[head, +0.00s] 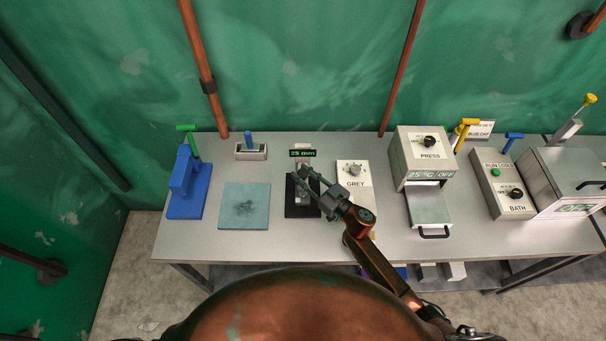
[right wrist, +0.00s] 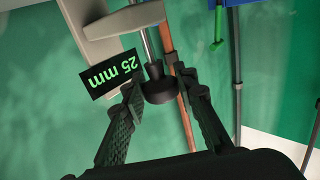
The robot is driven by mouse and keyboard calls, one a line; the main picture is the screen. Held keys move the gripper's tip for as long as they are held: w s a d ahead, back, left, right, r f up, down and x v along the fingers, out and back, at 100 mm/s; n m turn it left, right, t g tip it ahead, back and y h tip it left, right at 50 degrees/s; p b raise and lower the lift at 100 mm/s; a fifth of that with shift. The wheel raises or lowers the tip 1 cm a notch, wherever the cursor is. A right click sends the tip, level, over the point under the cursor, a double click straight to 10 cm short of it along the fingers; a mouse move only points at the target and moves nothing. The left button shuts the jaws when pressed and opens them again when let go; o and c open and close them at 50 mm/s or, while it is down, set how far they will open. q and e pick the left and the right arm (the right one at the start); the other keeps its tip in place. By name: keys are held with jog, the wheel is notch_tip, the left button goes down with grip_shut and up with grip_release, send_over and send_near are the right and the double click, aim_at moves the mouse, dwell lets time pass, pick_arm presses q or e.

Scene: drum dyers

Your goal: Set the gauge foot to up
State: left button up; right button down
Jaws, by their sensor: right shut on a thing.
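The gauge stands on the table with a black base (head: 300,211), a grey body and a small display (head: 302,153) reading 25 mm. In the right wrist view the display (right wrist: 113,74) appears upside down. The gauge foot (right wrist: 160,89) is a black round piece at the end of a silver rod (right wrist: 150,45). My right gripper (head: 298,174) is at the gauge; in the right wrist view its fingers (right wrist: 159,80) are closed on either side of the foot. In the head view the gripper hides the foot. My left gripper is not in view.
A teal mat (head: 245,206) and a blue stand with a green handle (head: 185,185) are left of the gauge. The table's front left is clear.

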notch_tip(320, 180, up, 3)
jog(key=p, duration=0.3)
jog(key=shift+r+p, duration=0.1)
jog(key=shift+p, duration=0.2)
jog(key=c, duration=1.5)
grip_release()
